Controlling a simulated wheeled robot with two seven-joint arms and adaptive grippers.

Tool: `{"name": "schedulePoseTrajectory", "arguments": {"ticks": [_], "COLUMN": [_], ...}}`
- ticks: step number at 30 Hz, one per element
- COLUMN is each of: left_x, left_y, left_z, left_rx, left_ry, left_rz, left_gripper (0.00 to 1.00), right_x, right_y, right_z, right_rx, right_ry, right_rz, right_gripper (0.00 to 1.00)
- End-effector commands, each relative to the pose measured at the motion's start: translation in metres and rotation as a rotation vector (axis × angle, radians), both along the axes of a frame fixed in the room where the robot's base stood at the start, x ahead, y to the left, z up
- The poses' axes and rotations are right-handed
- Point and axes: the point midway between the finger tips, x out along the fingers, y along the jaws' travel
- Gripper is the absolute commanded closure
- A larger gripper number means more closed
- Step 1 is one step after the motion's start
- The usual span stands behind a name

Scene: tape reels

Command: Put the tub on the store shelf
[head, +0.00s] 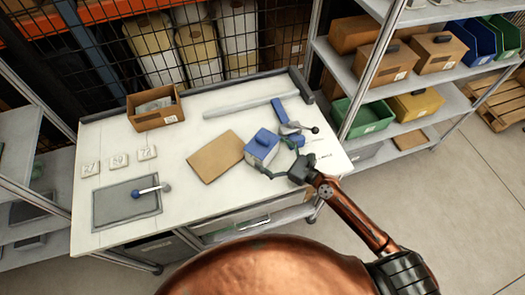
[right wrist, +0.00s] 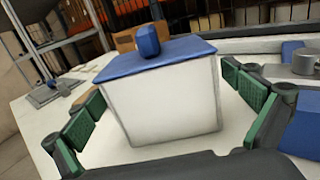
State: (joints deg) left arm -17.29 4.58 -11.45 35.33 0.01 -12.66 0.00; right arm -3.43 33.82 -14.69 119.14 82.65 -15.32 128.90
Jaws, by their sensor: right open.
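The tub (head: 261,152) is a white box with a blue lid and a blue knob, standing upright on the white worktable (head: 190,190). In the right wrist view the tub (right wrist: 160,100) fills the middle. My right gripper (head: 277,163) is open, with its green-padded fingers on either side of the tub. In the right wrist view gaps show between the pads and the tub's walls. A shelf unit (head: 372,98) with grey boards stands at the right; another shelf (head: 20,135) is at the left edge. Which is the store shelf, I cannot tell. My left gripper is not in view.
A blue and grey item (head: 287,115) lies close behind the tub. A brown board (head: 216,157), an open cardboard box (head: 155,108) and a grey mat (head: 127,205) are on the table. The right shelves hold brown boxes and a green bin (head: 362,116).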

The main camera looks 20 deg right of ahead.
Motion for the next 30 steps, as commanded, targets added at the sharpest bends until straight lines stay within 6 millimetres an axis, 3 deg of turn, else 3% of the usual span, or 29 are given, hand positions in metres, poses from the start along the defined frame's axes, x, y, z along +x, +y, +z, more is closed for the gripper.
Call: {"name": "schedulePoseTrajectory", "arguments": {"ticks": [6,14,30], "left_x": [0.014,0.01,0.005], "left_y": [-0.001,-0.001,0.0], "left_z": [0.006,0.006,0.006], "left_rx": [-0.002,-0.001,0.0], "left_ry": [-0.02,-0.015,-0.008], "left_rz": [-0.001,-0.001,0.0], "left_gripper": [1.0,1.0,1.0], "right_x": [0.021,0.023,0.022], "right_y": [0.016,0.017,0.016], "right_z": [0.002,0.0,0.0], "right_rx": [0.001,0.0,0.0], "right_ry": [-0.002,0.0,0.0], "right_rz": [-0.002,-0.002,-0.003], "right_gripper": [0.0,0.0,0.36]}}
